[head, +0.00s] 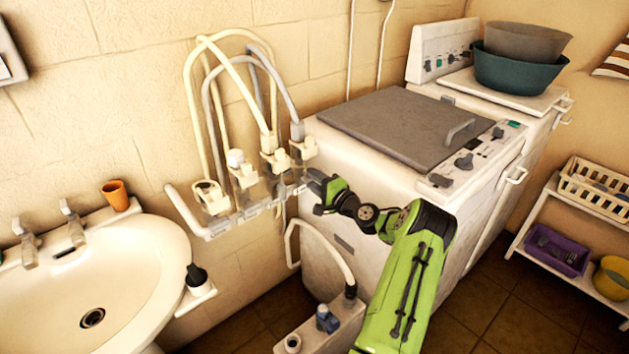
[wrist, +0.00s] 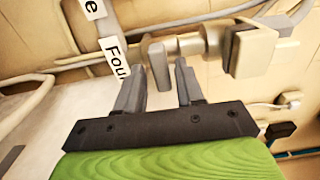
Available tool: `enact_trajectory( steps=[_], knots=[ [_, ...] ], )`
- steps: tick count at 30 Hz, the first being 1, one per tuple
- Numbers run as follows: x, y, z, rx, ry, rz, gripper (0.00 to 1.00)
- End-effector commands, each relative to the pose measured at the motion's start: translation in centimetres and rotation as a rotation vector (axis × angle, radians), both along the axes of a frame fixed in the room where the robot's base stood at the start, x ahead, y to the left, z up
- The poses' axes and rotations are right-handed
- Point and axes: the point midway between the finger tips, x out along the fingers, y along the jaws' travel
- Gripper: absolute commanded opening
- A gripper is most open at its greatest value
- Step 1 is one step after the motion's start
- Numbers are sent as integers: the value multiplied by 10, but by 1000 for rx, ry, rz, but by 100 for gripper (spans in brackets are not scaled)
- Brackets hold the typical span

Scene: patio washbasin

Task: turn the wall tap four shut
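Tap four's grey lever (wrist: 158,62) shows in the wrist view beside a white label (wrist: 117,56) that reads "Fou", its end cut off. A short metal stem joins the lever to a pale tap body (wrist: 250,50) on the right. My gripper (wrist: 161,70) is open, with one finger on each side of the lever. Gaps seem to show between lever and fingers; contact cannot be told. In the head view my gripper (head: 309,186) is at the right end of the wall tap row (head: 235,218), where tap four's body (head: 304,149) shows; its lever is too small to tell.
Hoses (head: 195,85) loop above the taps. The washing machine (head: 350,165) stands close right of my gripper. A washbasin (head: 140,275) with an orange cup (head: 116,195) is at left. A low white box (head: 320,330) with a hose stands below the taps.

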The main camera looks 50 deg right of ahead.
Motion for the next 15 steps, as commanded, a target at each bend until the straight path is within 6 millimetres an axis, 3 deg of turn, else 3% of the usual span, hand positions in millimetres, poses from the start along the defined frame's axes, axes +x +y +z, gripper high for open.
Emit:
enact_trajectory(
  steps=[10, 15],
  knots=[
    [-3, 0, 1, -3, -1, -1, 44],
    [-37, 2, 1, 0, 1, -4, 44]
  ],
)
